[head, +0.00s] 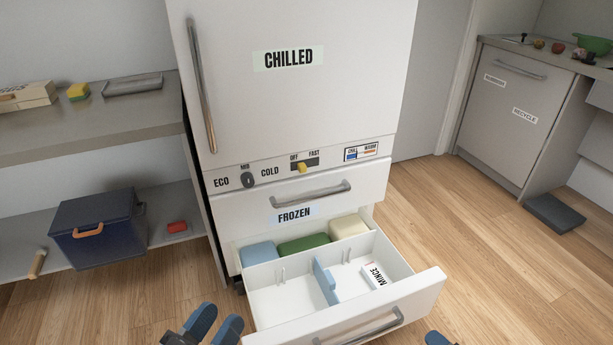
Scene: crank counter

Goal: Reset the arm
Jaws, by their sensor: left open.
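My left gripper (213,322) shows at the bottom edge of the head view, left of the pulled-out freezer drawer. Its two blue fingertips are apart, and nothing shows between them. Only a blue tip of my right gripper (437,339) shows at the bottom edge, just right of the drawer's front corner. Whether it is open or shut cannot be seen. Most of both arms is outside the picture.
The open freezer drawer (357,323) juts out between my grippers. It holds a blue divider (326,281) and a MINCE pack (376,276). The fridge door (297,110) is closed. Shelving (110,120) stands at left.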

